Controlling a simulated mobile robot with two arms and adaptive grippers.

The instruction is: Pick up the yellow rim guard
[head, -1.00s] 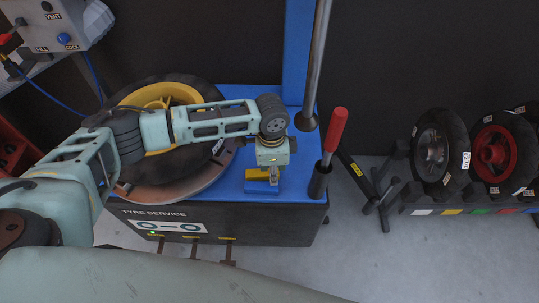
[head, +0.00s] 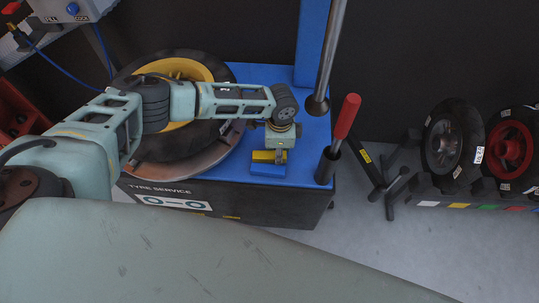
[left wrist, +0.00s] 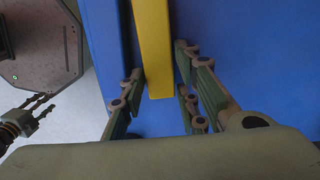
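The yellow rim guard (head: 264,156) is a short yellow bar at a small blue block on the blue top of the tyre machine. In the left wrist view the guard (left wrist: 153,50) runs down between the finger pairs of my left gripper (left wrist: 158,84). The fingers are apart, one pair on each side of the guard, close to its edges; no clear grip shows. In the head view my left gripper (head: 281,150) points down at the guard, its fingers partly hidden. My right gripper (left wrist: 40,108) shows small at the left of the wrist view, its dark fingers apart and empty.
A tyre with a yellow rim (head: 215,75) lies on the machine under my left arm. A red-handled lever (head: 346,117) and a metal post (head: 332,50) stand right of the guard. A rack (head: 455,204) with upright wheels is farther right.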

